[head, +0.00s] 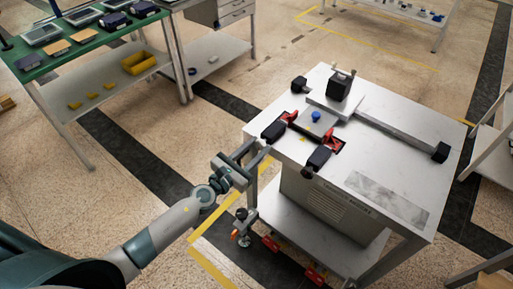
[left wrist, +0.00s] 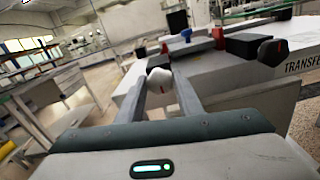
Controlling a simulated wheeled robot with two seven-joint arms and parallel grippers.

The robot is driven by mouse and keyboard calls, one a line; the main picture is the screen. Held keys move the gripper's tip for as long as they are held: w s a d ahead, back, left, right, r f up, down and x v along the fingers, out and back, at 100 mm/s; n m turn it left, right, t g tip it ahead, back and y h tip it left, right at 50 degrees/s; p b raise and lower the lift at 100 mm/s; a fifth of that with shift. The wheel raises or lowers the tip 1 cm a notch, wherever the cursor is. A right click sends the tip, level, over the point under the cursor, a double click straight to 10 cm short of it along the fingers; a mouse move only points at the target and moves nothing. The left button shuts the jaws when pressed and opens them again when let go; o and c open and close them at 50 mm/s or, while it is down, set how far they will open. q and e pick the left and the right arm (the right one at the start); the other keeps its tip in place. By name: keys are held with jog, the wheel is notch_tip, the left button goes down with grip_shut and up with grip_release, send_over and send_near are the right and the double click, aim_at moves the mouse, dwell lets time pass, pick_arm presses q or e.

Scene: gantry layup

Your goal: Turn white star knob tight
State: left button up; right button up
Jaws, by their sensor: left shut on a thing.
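The white star knob (left wrist: 160,79) shows in the left wrist view between the two fingers of my left gripper (left wrist: 163,84), at the near side of the grey table. The fingers are closed against it from both sides. A small reddish mark shows on its face. In the head view my left gripper (head: 259,153) reaches the table's left front edge, and I cannot make out the knob there behind the fingers. My right gripper is in neither view.
The grey table (head: 390,193) carries red clamps (head: 332,143), a blue knob (head: 316,116), a black block (head: 338,88) and a rail with a black end (head: 440,152). A green-topped bench (head: 85,42) stands at the back left. Floor between them is clear.

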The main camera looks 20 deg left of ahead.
pick_arm(q)
jog(key=shift+s+f, duration=0.1)
jog(key=shift+f, duration=0.05)
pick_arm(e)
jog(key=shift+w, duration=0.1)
pick_arm(q)
jog(key=o, duration=1.1)
jog(key=shift+c, duration=0.2)
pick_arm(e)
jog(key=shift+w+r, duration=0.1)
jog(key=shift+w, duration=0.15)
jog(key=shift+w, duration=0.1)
pick_arm(q)
jog(key=b+v, duration=0.5)
jog(key=v, duration=1.2)
jog(key=shift+s+b, duration=0.15)
jog(key=shift+b, duration=0.15)
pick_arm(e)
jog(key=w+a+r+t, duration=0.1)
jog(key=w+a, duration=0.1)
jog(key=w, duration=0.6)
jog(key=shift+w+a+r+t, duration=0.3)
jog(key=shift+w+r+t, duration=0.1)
